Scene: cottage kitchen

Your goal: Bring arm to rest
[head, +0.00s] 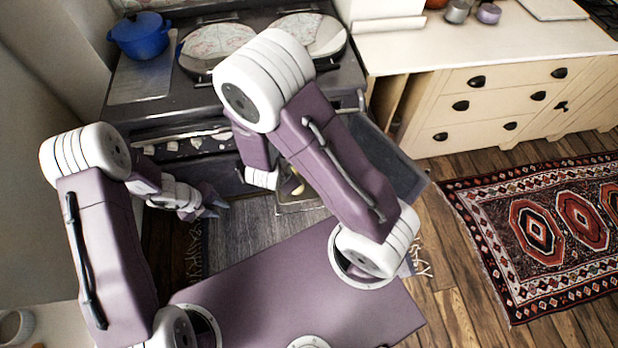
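My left arm comes in from the left, bends at its white elbow and reaches toward the stove front. Its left gripper (215,207) is low in front of the stove, with its dark fingers apart and nothing seen between them. My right arm is raised and bent, its white elbow above the stove's front edge. Its forearm points down to a white wrist in front of the oven. The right gripper is hidden behind my upper arm.
The dark stove (205,105) carries a blue pot (139,36) and round hob lids (218,47). A dark panel (385,160) juts out beside my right arm, near a partly hidden tray with something yellow (298,188). Cream drawers (490,95) and a patterned rug (545,230) lie right.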

